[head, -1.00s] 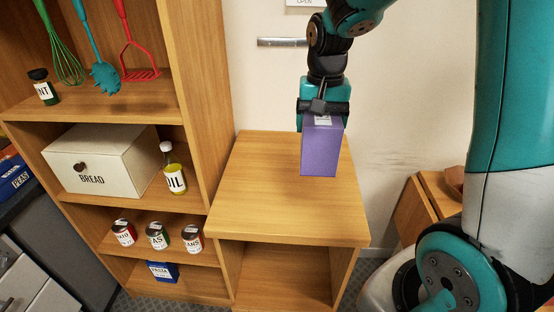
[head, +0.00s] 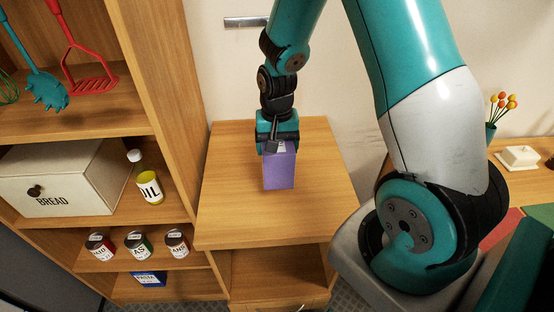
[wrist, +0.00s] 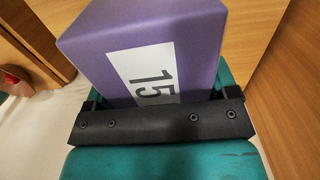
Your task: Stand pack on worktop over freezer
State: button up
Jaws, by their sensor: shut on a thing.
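The purple pack (head: 279,168) hangs upright below my gripper (head: 278,145), which is shut on its upper end. In the head view the pack is in front of the light wooden top (head: 225,215) of a low cabinet. I cannot tell whether its base touches that top. The wrist view shows the pack (wrist: 195,35) close up, with a white label (wrist: 147,75) reading "15", behind the dark bar of my gripper (wrist: 160,122). No freezer can be made out.
At right are a butter dish (head: 518,157) and flowers (head: 500,105). The wooden top is otherwise clear.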

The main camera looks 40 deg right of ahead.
jog(key=shift+f+p, duration=0.55)
jog(key=shift+f, duration=2.7)
jog(key=shift+f, duration=0.15)
jog(key=o, duration=1.2)
jog(key=shift+c, duration=0.2)
